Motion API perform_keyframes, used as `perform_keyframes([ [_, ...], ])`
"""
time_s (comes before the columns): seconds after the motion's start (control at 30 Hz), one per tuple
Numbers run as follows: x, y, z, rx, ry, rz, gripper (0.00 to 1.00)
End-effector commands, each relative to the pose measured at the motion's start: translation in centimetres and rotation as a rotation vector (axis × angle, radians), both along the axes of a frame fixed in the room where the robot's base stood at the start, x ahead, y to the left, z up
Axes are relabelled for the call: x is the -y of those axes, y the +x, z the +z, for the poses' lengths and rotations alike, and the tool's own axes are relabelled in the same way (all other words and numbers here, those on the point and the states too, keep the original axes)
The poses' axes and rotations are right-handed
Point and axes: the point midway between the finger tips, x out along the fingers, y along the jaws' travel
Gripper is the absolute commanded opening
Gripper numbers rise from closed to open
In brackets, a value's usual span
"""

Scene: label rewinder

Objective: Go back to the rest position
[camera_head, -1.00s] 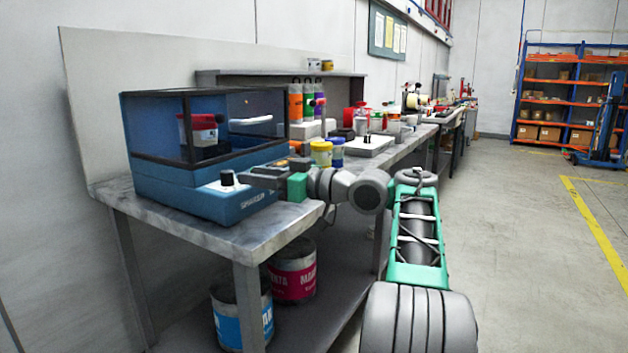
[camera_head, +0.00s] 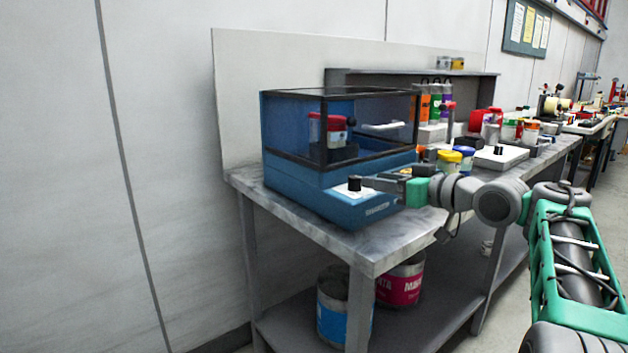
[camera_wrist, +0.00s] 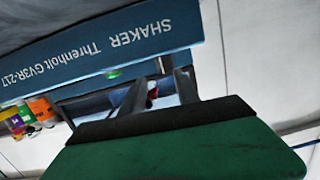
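My gripper (camera_head: 372,183) is at the front of the blue shaker machine (camera_head: 352,207), with its fingertips close to the black knob (camera_head: 354,184) on the white dial plate. I cannot tell whether the fingertips touch the knob. In the wrist view the two dark fingers of my gripper (camera_wrist: 160,90) stand apart with a gap between them. The shaker's blue front with white lettering (camera_wrist: 100,50) shows close by. Behind the shaker's clear cover a red and white can (camera_head: 327,128) sits inside.
The shaker stands on a grey marbled bench (camera_head: 365,250). A yellow-lidded jar (camera_head: 449,161), a white scale (camera_head: 501,156) and bottles stand to the right. A blue-labelled can (camera_head: 332,315) and a magenta-labelled can (camera_head: 401,284) are on the lower shelf. Bare wall fills the left.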

Motion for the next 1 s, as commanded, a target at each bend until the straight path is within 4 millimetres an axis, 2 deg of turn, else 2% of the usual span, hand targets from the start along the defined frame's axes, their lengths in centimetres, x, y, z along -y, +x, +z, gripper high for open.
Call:
perform_keyframes([
  [0.03,-1.3,0.1,3.5,-0.060,-0.026,-0.044,0.38],
  [0.17,-2.4,-0.8,3.3,-0.260,-0.093,-0.191,0.38],
  [0.27,-2.5,-3.2,2.6,-0.412,-0.138,-0.295,0.38],
  [0.37,-3.2,-7.2,1.8,-0.571,-0.185,-0.373,0.38],
  [0.47,-4.7,-13.7,0.9,-0.752,-0.248,-0.421,0.38],
  [0.5,-5.1,-16.5,0.3,-0.824,-0.276,-0.436,0.38],
  [0.6,-5.4,-22.9,-1.4,-0.970,-0.338,-0.470,0.38],
  [0.7,-5.2,-27.0,-2.8,-1.062,-0.380,-0.495,0.38],
  [0.8,-5.0,-28.6,-3.8,-1.097,-0.396,-0.506,0.38],
  [1.0,-4.9,-28.7,-4.3,-1.100,-0.396,-0.508,0.38],
])
